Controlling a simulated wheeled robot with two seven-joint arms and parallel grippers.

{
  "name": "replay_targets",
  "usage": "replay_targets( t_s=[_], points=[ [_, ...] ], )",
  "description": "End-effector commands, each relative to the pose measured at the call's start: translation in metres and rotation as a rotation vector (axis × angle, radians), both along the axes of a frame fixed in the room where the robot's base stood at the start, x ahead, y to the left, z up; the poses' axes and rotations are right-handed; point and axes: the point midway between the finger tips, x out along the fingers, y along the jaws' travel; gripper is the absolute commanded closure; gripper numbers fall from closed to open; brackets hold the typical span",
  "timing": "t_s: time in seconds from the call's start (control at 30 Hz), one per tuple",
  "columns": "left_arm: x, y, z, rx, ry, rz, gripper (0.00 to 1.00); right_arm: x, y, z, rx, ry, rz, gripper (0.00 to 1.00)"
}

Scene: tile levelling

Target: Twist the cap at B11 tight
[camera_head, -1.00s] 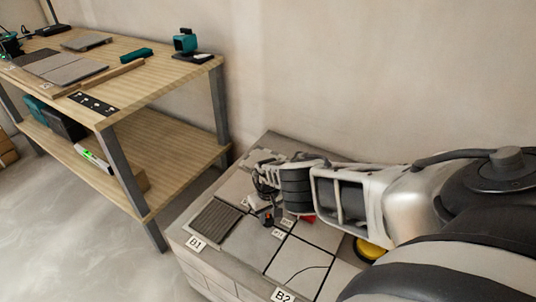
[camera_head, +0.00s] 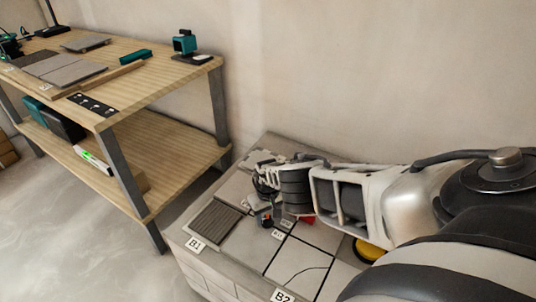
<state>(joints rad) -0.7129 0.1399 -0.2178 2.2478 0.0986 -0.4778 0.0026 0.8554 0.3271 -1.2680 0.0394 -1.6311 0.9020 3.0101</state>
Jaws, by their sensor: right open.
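The tiled block (camera_head: 240,261) stands at the lower middle, with grey tiles and dark joints between them. A small label that seems to read B11 (camera_head: 277,234) lies near a tile joint. A small red piece (camera_head: 307,220) shows beside it, partly behind my right arm. My right gripper (camera_head: 266,214) is open and points down over the tiles, close to the label. The cap at B11 cannot be made out clearly; the gripper and arm hide part of that spot. My left gripper is not in view.
A yellow round object (camera_head: 369,250) sits on the block, partly under my right arm. A dark ribbed tile (camera_head: 214,222) lies by the B1 label (camera_head: 195,244); the B2 label (camera_head: 283,296) is at the front. A wooden workbench (camera_head: 165,82) with tools stands at left.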

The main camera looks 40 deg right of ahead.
Motion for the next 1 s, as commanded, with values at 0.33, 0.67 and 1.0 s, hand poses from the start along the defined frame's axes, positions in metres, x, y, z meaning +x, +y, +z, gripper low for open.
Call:
replay_targets(
  t_s=[0.33, 0.67, 1.0],
  points=[
    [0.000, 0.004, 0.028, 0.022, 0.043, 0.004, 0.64, 0.000, 0.000, 0.058, 0.000, 0.000, 0.001, 0.50],
    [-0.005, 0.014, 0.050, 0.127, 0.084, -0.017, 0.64, 0.000, 0.000, 0.120, -0.001, 0.000, 0.000, 0.50],
    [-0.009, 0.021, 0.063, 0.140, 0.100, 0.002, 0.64, 0.000, -0.001, 0.156, -0.001, 0.000, 0.000, 0.50]
  ],
)
